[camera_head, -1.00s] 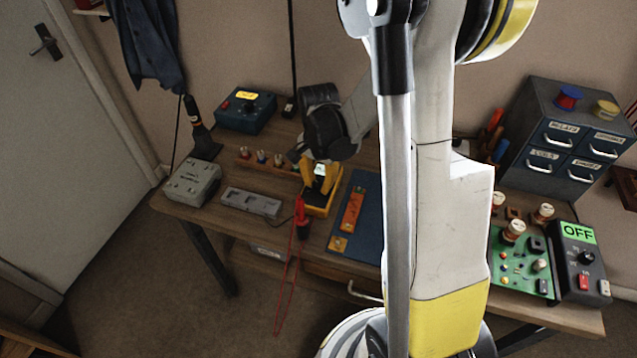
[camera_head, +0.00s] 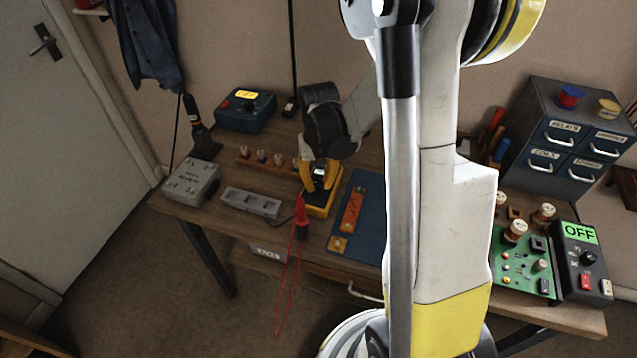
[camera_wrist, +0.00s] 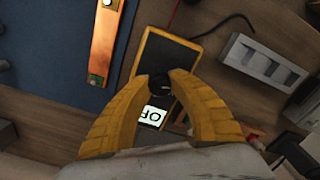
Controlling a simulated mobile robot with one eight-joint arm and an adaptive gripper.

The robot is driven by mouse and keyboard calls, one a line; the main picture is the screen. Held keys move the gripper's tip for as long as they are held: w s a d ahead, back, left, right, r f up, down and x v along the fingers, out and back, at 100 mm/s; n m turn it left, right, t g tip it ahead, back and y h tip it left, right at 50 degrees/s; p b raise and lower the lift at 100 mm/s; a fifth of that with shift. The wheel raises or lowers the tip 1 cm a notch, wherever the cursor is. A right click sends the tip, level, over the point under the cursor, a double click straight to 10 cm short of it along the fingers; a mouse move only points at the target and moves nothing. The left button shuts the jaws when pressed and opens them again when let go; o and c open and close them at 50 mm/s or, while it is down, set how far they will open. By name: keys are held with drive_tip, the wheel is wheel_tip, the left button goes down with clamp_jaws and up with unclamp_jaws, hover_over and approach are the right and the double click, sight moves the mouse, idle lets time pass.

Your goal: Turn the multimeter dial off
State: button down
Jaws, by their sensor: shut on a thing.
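The yellow multimeter (camera_head: 318,207) with a dark face lies on the wooden bench, left of the blue mat. It also shows in the wrist view (camera_wrist: 150,62). Its black round dial (camera_wrist: 159,84) sits between my yellow fingertips. My gripper (camera_wrist: 160,80) is over the meter, shut on the dial, with a finger on each side; in the head view it (camera_head: 320,185) covers part of the meter. The lit display (camera_wrist: 153,115) shows upside-down letters, "O" and "F" readable; the rest is hidden by a finger. Red and black leads (camera_head: 300,215) hang from the meter over the bench edge.
The blue mat (camera_head: 368,222) holds an orange strip (camera_head: 352,212). A grey slotted block (camera_head: 250,203) and a grey box (camera_head: 192,182) lie to the left. Small knobbed posts (camera_head: 262,157) stand behind. A black unit reading OFF (camera_head: 580,260) and a green board (camera_head: 520,265) are at right.

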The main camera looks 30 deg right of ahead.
sight(319, 183)
drive_tip(key=shift+n, duration=1.2)
drive_tip(key=c, duration=1.1)
unclamp_jaws()
wheel_tip(319, 183, up, 12)
